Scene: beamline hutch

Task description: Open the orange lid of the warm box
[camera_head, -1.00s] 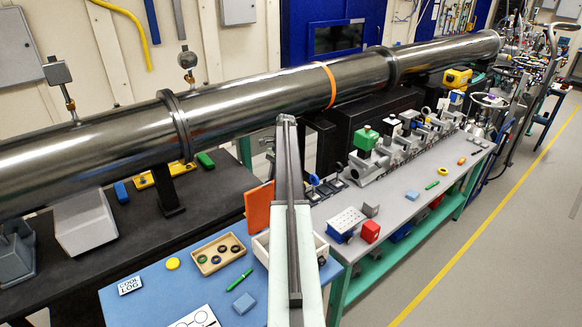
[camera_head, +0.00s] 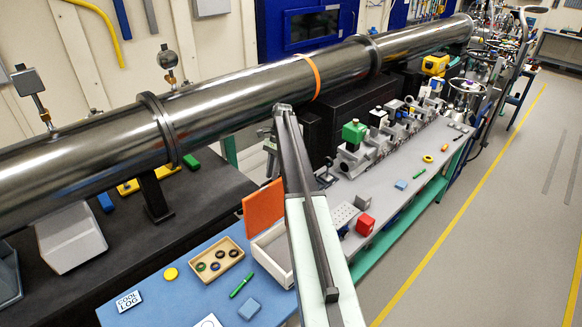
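The orange lid (camera_head: 264,208) stands raised at the back edge of the white box (camera_head: 262,264), leaning slightly. The box is open at the top, and its pale inside partly shows. My arm crosses in front of the box's right side and hides part of it. The arm reaches up and away past the lid, to the right of it. My gripper cannot be made out; it is hidden beyond the far end of the arm.
A large steel pipe (camera_head: 220,105) runs behind. Grey floor is free at right.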

